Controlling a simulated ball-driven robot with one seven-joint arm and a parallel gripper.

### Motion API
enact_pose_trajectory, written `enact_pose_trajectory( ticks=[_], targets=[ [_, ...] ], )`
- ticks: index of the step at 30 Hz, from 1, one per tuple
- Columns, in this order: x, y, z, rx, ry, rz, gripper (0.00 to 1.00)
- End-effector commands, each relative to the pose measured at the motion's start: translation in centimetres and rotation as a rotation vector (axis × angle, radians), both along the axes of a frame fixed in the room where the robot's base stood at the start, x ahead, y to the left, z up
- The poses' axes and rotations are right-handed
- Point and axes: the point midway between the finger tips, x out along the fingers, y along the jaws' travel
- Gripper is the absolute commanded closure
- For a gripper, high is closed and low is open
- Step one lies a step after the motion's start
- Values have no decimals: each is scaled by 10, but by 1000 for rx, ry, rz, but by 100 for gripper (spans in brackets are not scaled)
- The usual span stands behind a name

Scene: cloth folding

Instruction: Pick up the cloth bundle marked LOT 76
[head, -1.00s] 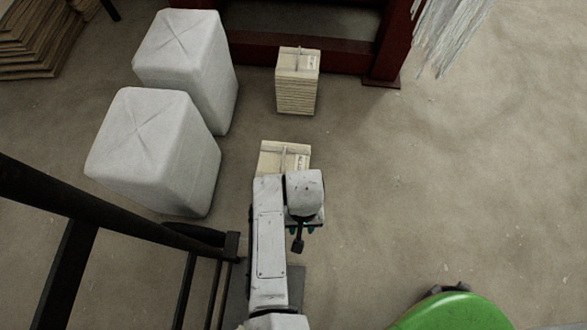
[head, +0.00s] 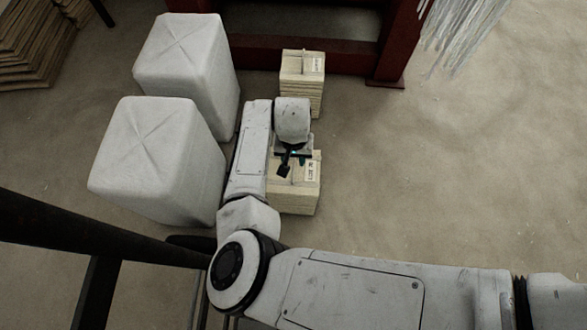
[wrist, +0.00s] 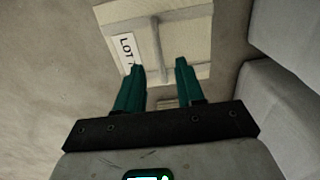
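A cream cloth bundle (head: 303,202), a squared stack tied with a band, stands on the floor in the head view, partly hidden by my arm. Its white label is too small to read there. In the wrist view a tied cream bundle (wrist: 190,40) fills the top, with a label (wrist: 127,51) reading "LOT 7", the rest cut off by a finger. My gripper (head: 291,160) is above the near bundle in the head view. In the wrist view my gripper (wrist: 159,64) has its two teal fingers apart, with nothing held between them.
A second labelled cream bundle (head: 302,92) stands behind, by a red frame (head: 340,55). Two large white wrapped blocks (head: 150,165) (head: 190,60) stand close at left. Pale strands (head: 465,30) hang at upper right. The floor (head: 450,170) at right is clear.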

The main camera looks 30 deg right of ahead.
Motion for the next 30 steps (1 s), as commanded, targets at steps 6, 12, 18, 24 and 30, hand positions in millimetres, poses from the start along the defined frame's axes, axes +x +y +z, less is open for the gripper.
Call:
enact_pose_trajectory(
  ticks=[6, 12, 18, 24, 30],
  targets=[
    [1, -1, -17, 1, 0, -2, 62],
    [4, -3, -43, 1, 0, -2, 62],
    [4, -3, -61, 1, -1, -2, 62],
    [4, -3, -59, 1, -1, -2, 62],
    [4, -3, -59, 1, -1, -2, 81]
  ],
)
